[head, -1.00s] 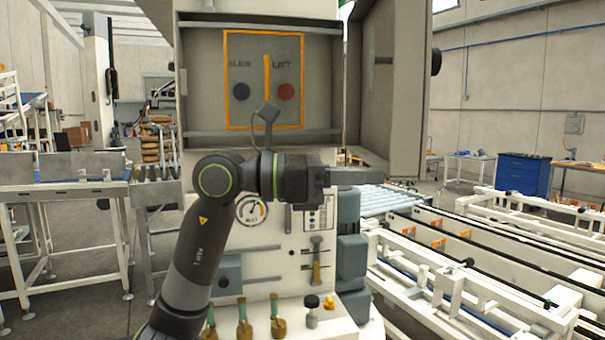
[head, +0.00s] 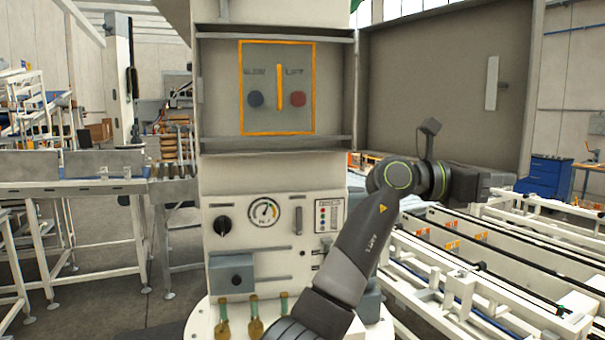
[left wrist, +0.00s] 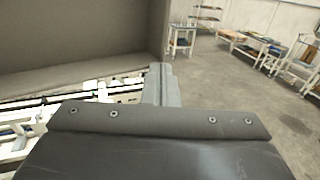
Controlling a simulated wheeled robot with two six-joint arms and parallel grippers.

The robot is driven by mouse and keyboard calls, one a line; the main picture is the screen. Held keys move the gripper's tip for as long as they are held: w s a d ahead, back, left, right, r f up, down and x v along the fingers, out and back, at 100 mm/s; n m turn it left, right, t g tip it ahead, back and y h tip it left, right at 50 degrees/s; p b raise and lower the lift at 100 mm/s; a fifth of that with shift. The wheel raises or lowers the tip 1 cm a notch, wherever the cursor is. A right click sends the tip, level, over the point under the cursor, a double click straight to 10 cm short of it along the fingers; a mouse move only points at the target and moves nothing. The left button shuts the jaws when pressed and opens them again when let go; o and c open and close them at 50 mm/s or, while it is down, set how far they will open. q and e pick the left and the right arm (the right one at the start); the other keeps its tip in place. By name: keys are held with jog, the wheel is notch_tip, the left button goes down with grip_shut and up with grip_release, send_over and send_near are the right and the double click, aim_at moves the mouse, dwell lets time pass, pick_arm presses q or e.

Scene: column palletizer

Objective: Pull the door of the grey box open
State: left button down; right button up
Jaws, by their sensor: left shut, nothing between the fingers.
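The grey box (head: 330,141) stands in front of me, its inside showing an orange-framed panel (head: 277,88) with a blue and a red button. Its door (head: 430,90) stands wide open to the right, its inner face and a light handle strip (head: 491,83) showing. My left gripper (head: 505,181) is shut and empty, at the door's lower part near its free edge. In the left wrist view the shut fingers (left wrist: 161,84) lie beside the edge of the door (left wrist: 80,35); I cannot tell whether they touch it. My right gripper is not in view.
Below the box is a white panel with a gauge (head: 263,212), knobs and brass-coloured valves. White conveyor frames (head: 470,245) run on the right, under the door. Another conveyor (head: 75,175) stands at the left. Bare floor (left wrist: 225,75) shows beyond the gripper.

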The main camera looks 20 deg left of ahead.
aim_at(516, 170)
pick_arm(q)
jog(key=w+d+t+p, duration=0.1)
jog(key=w, duration=0.1)
jog(key=w+d+n+t+y+p, duration=0.1)
jog(key=w, duration=0.1)
jog(key=w+d+n+t+p, duration=0.1)
jog(key=d, duration=0.1)
jog(key=shift+w+r+y, duration=0.2)
jog(key=shift+w+y, duration=0.1)
jog(key=shift+w, duration=0.1)
jog(key=shift+n+t+y, duration=0.6)
jog(key=shift+n+t, duration=0.1)
jog(key=shift+t, duration=0.1)
jog(key=shift+w+d+p, duration=0.3)
jog(key=shift+w+p, duration=0.25)
jog(key=shift+w, duration=0.05)
jog(key=shift+w+d+p, duration=0.3)
jog(key=shift+w+p, duration=0.25)
jog(key=shift+w, duration=0.05)
jog(key=shift+w+d+p, duration=0.3)
jog(key=shift+w+p, duration=0.25)
jog(key=shift+w, duration=0.05)
jog(key=shift+w+d+f, duration=0.1)
jog(key=shift+w+d, duration=0.05)
jog(key=shift+w, duration=0.3)
jog(key=shift+f, duration=0.1)
